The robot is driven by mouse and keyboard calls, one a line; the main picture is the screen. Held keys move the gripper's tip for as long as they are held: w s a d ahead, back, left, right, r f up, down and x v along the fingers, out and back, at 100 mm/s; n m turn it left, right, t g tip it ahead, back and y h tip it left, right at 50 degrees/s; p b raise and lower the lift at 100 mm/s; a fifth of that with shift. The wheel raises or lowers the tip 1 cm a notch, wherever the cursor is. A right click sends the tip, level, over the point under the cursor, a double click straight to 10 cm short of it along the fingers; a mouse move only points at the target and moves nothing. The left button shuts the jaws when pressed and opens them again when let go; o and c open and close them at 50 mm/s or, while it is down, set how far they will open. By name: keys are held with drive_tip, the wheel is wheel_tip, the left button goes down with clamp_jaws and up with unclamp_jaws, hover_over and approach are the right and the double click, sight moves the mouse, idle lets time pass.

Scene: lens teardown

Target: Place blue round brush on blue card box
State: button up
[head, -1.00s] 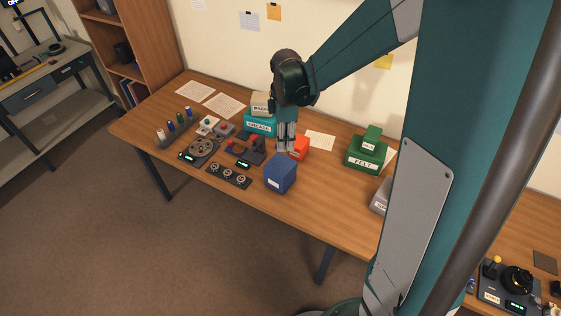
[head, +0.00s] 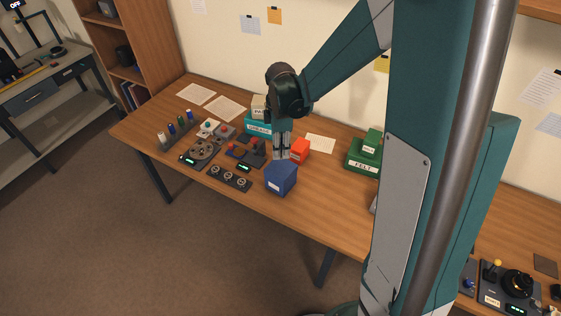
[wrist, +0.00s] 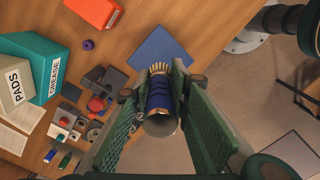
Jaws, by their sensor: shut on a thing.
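My gripper (wrist: 158,105) is shut on the blue round brush (wrist: 159,93), a dark blue cylinder with gold bands and tan bristles at its far end in the wrist view. The blue card box (head: 281,182) stands near the table's front edge. It also shows in the wrist view (wrist: 163,45), just beyond the bristles and partly behind them. In the head view my gripper (head: 281,157) is at the box's top back edge. I cannot tell whether the brush touches the box, and I cannot make out the brush in the head view.
An orange box (head: 300,148) stands close behind the blue box. A teal box (head: 258,128) with a pale box on it is further back, and green boxes (head: 362,158) are to the right. Several small devices (head: 229,178) lie left.

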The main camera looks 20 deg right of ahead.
sight(280, 167)
drive_tip(key=shift+f, duration=1.15)
drive_tip(key=shift+f, duration=0.1)
drive_tip(key=shift+f, duration=2)
drive_tip(key=shift+f, duration=0.15)
drive_tip(key=o, duration=0.9)
drive_tip(key=shift+r, duration=0.2)
drive_tip(key=shift+r, duration=6)
